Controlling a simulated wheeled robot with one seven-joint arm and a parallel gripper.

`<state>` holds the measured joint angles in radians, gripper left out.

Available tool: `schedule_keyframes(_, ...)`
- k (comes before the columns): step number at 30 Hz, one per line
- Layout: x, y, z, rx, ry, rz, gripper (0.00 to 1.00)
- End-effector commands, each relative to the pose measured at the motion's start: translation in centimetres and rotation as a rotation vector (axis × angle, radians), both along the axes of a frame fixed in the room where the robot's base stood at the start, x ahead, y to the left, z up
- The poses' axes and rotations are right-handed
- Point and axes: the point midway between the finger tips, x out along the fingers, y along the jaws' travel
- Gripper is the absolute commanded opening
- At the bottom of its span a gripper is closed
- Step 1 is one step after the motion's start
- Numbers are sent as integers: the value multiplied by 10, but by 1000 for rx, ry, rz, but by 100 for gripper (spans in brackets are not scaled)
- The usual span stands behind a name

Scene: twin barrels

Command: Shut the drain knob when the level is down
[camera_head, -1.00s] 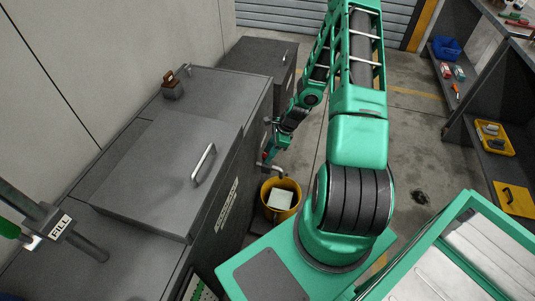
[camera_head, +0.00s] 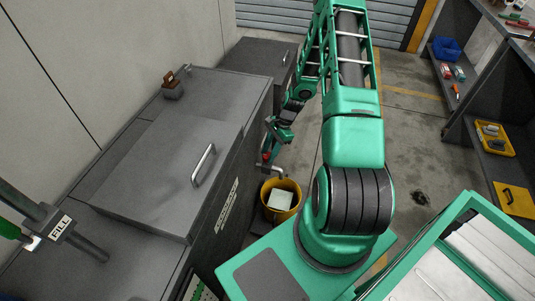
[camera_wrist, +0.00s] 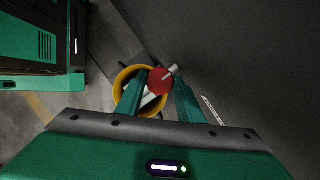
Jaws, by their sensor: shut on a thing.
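The red drain knob (camera_wrist: 160,82) sits between the fingers of my gripper (camera_wrist: 163,86) in the wrist view. My gripper is shut on it. In the head view the knob (camera_head: 266,156) is a small red spot low on the front of the grey tank (camera_head: 225,180), with my gripper (camera_head: 270,148) at it. A metal drain spout (camera_head: 274,169) is just below. A yellow bucket (camera_head: 294,203) stands under it with a pale square shape inside. The tank lid (camera_head: 160,170) is closed, so the level inside is hidden.
A FILL valve (camera_head: 62,227) with a green handle is at the lower left. A small brown-topped block (camera_head: 172,88) sits on the tank. A second grey cabinet (camera_head: 258,55) stands behind.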

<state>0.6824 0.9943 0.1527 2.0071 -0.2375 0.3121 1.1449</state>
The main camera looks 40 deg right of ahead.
Motion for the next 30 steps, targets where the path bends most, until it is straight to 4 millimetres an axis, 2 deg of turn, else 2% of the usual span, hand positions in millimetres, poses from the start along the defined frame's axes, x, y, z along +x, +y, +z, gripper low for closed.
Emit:
schedule_keyframes(10,-1,1,0,1,2,4,11)
schedule_keyframes(11,-1,1,0,1,2,4,41)
schedule_keyframes(12,-1,1,0,1,2,3,50)
schedule_keyframes(13,-1,1,0,1,2,3,52)
schedule_keyframes(23,0,-1,2,0,0,2,52)
schedule_keyframes(26,0,-5,10,-1,-1,2,52)
schedule_keyframes(30,-1,-14,32,-1,-2,1,52)
